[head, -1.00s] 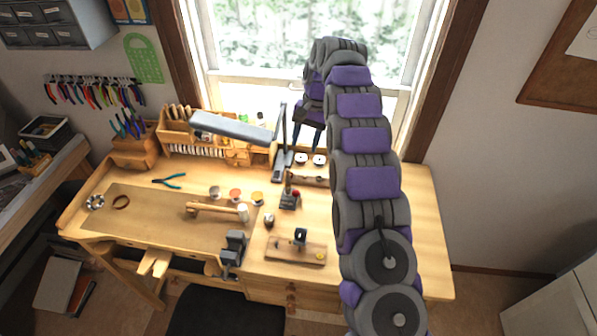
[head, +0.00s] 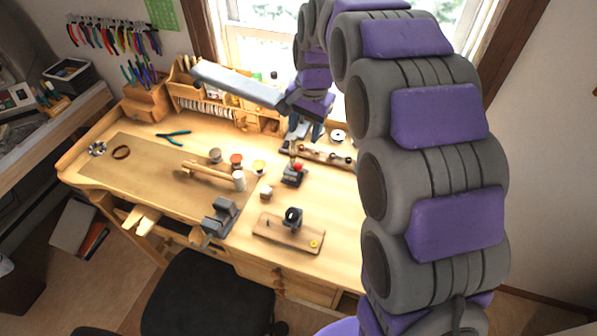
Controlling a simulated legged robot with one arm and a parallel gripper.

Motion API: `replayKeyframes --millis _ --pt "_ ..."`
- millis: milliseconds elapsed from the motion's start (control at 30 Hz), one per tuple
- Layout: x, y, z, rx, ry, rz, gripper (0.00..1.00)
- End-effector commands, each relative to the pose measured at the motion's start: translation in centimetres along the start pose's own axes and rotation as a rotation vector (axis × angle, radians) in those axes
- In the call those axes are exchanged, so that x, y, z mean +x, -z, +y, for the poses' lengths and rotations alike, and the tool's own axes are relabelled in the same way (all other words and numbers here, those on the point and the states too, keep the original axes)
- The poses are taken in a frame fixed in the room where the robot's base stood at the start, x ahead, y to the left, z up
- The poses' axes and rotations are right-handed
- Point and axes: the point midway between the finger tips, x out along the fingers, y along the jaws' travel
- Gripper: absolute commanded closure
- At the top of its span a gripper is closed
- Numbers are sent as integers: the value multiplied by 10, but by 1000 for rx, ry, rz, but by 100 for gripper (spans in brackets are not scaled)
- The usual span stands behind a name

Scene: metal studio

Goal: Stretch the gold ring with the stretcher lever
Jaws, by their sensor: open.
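My gripper (head: 308,131) hangs from my arm over the back of the workbench, near the window. Its dark fingers point down and are apart, with nothing seen between them. A small dark device with a red knob (head: 294,175) stands on the bench in front of and below the gripper, apart from it. It may be the stretcher, but its lever is not clear. A small gold round thing (head: 315,244), perhaps the gold ring, is at the right end of a wooden board (head: 272,234). A dark upright fixture (head: 293,217) stands on that board.
A grey lamp head (head: 238,84) reaches over the bench close left of the gripper. A mallet (head: 212,175), small tins (head: 236,160), pliers (head: 174,134) and a grey vise (head: 220,217) are on the left and middle. A black chair (head: 208,295) stands in front.

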Motion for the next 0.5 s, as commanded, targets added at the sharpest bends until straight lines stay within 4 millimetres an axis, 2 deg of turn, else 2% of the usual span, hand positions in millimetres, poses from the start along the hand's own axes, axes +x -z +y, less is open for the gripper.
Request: replayKeyframes --millis 233,500 --pt "21 -1 3 2 -1 -1 49" --pt "74 -1 3 1 -4 -5 49"
